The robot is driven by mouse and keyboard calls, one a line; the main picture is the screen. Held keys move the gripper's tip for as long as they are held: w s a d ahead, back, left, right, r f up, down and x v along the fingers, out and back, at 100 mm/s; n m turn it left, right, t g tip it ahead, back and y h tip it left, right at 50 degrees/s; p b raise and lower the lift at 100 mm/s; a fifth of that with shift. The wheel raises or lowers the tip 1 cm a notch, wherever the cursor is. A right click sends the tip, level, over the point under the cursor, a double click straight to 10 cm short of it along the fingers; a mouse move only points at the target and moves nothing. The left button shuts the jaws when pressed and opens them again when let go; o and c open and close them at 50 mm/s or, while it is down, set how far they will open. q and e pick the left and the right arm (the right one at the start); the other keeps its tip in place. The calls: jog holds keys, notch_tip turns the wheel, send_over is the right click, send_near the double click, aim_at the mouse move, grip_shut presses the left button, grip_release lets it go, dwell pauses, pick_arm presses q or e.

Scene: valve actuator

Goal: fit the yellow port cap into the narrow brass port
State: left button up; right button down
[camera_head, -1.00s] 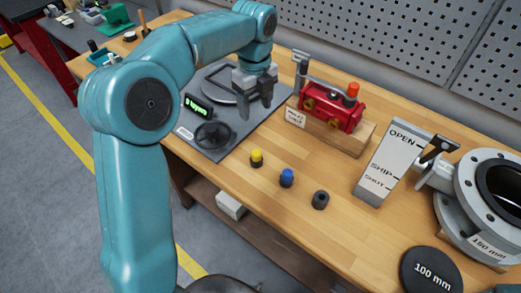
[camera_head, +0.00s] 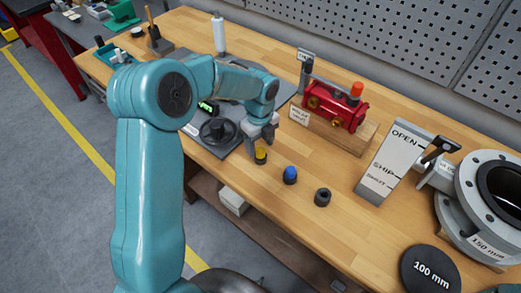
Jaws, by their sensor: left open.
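The yellow port cap (camera_head: 261,153), yellow on top with a dark lower part, stands on the wooden bench. My left gripper (camera_head: 260,144) is open and points down just above and around the top of the cap. I cannot tell whether a finger touches it. The red valve actuator (camera_head: 335,106) sits on a wooden block behind and to the right. Two brass ports show on its front, the left one (camera_head: 312,102) and the right one (camera_head: 336,119). I cannot tell from here which is narrower. My right gripper is not in view.
A blue-topped cap (camera_head: 290,175) and a dark cap (camera_head: 323,197) stand to the right of the yellow one. A grey plate with a black handwheel (camera_head: 219,131) lies left. The OPEN/SHIP/SHUT board (camera_head: 391,165) and a large flanged valve (camera_head: 482,220) stand right.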

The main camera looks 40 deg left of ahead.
pick_arm(q)
jog(key=shift+s+f, duration=0.2)
jog(key=shift+f, duration=0.4)
jog(key=shift+w, duration=0.15)
jog(key=shift+f, duration=0.1)
jog(key=c, duration=0.9)
jog(key=shift+c, duration=1.1)
